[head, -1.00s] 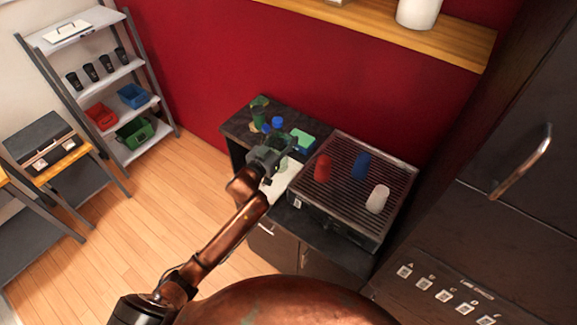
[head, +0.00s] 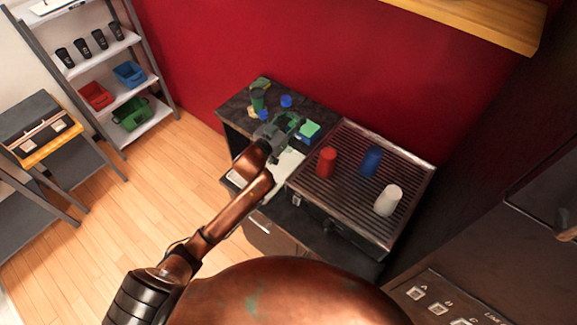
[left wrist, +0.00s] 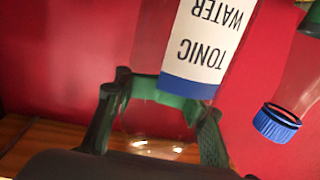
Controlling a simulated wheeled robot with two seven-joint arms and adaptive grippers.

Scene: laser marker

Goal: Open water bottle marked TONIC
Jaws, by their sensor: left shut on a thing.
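My left gripper (head: 290,124) is over the dark counter in the head view. In the left wrist view the gripper (left wrist: 160,110) is closed around a clear bottle (left wrist: 208,40). Its white label with a blue band reads TONIC WATER, upside down in the picture. A green band lies across the bottle between the fingers, and clear plastic with bright highlights shows below it. I cannot make out this bottle's cap. In the head view the gripper mostly hides the bottle. My right gripper is not in view.
Another clear bottle with a blue cap (left wrist: 276,122) is close on the right in the wrist view. Red (head: 327,161), blue (head: 371,161) and white (head: 388,200) cups stand on a ridged machine top (head: 345,200). A green-topped box (head: 308,130) sits near my gripper.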

